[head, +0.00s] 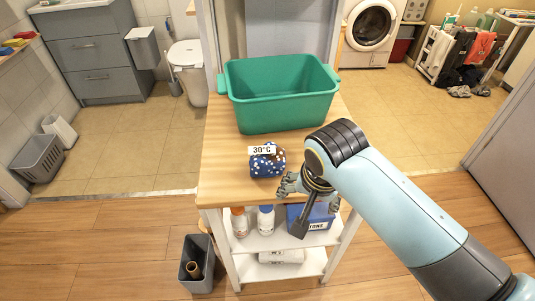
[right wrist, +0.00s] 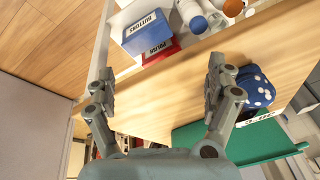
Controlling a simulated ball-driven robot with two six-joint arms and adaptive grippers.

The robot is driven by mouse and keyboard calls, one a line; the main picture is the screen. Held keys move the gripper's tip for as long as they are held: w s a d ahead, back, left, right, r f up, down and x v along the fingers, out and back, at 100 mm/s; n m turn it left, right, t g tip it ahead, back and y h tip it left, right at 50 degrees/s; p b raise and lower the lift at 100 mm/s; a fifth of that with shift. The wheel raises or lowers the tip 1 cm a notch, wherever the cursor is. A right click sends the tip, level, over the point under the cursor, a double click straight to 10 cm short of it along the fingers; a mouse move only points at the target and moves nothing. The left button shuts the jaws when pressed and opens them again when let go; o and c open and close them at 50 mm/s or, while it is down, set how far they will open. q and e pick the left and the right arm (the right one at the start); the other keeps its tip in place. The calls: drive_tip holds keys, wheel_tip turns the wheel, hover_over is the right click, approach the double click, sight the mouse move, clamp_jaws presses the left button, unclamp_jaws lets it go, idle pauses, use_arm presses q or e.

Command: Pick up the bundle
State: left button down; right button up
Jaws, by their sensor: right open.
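The bundle (head: 268,165) is a blue cloth roll with white dots, lying on the wooden top of the cart in front of a green tub. A white tag reading 30°C (head: 262,150) is at its back edge. My right gripper (head: 309,196) is open and empty, to the right of the bundle near the cart's front edge. In the right wrist view, the bundle (right wrist: 256,88) is outside the right-hand finger of the gripper (right wrist: 160,84), not between the fingers. My left gripper is not in view.
The green tub (head: 281,112) fills the back of the cart top (head: 222,165). Bottles (head: 266,220) and a blue box (head: 318,216) stand on the shelf below. A grey bin (head: 196,272) stands on the floor at left. The cart top left of the bundle is clear.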

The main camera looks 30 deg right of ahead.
sight(268, 161)
drive_tip(key=w+a+r+m, duration=0.3)
drive_tip(key=w+r+m, duration=0.6)
drive_tip(key=w+m, duration=0.3)
drive_tip(key=shift+m, duration=0.4)
drive_tip(key=x, duration=0.6)
drive_tip(key=s+x, duration=0.1)
drive_tip(key=x, duration=0.2)
drive_tip(key=shift+d+f, duration=0.2)
drive_tip(key=shift+f, duration=0.25)
drive_tip(key=c, duration=1.3)
